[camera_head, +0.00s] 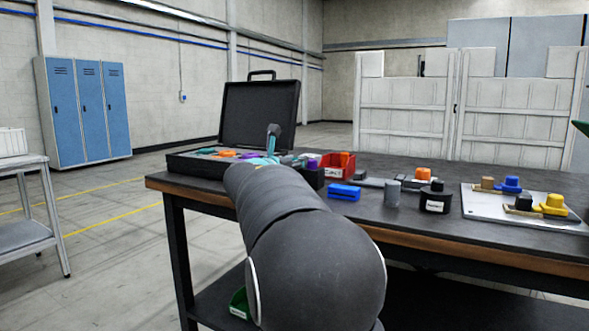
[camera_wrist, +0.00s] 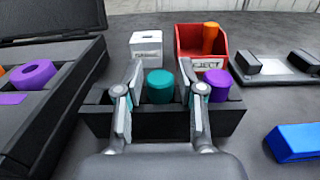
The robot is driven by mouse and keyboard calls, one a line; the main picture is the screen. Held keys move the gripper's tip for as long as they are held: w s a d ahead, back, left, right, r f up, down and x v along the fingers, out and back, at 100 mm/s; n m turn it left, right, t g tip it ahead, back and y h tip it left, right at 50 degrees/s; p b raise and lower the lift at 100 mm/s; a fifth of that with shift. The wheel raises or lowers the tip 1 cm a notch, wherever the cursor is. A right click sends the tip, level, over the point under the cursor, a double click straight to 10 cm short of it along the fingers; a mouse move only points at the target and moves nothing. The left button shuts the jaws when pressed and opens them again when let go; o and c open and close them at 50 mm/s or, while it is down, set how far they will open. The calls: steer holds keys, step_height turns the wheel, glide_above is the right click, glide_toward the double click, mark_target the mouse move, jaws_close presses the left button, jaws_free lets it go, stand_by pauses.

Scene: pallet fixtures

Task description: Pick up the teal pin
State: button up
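The teal pin (camera_wrist: 160,86) stands upright in a black rack (camera_wrist: 165,124) in the wrist view. A purple pin (camera_wrist: 217,84) stands in the same rack to its right. My gripper (camera_wrist: 159,92) is open, with one finger on each side of the teal pin. I cannot tell whether either finger touches it; the right finger stands between the teal and purple pins. The lower parts of the pins are hidden in the rack. In the head view my arm hides the teal pin, while the purple pin (camera_head: 312,163) shows past it.
A red bin (camera_wrist: 182,46) with an orange pin (camera_wrist: 210,38) and a white box (camera_wrist: 146,46) stand behind the rack. An open black case (camera_wrist: 75,85) lies left. A blue block (camera_wrist: 295,141) and a grey fixture (camera_wrist: 275,70) are on the right.

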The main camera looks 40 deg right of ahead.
jaws_close()
steer(key=shift+r, duration=0.1)
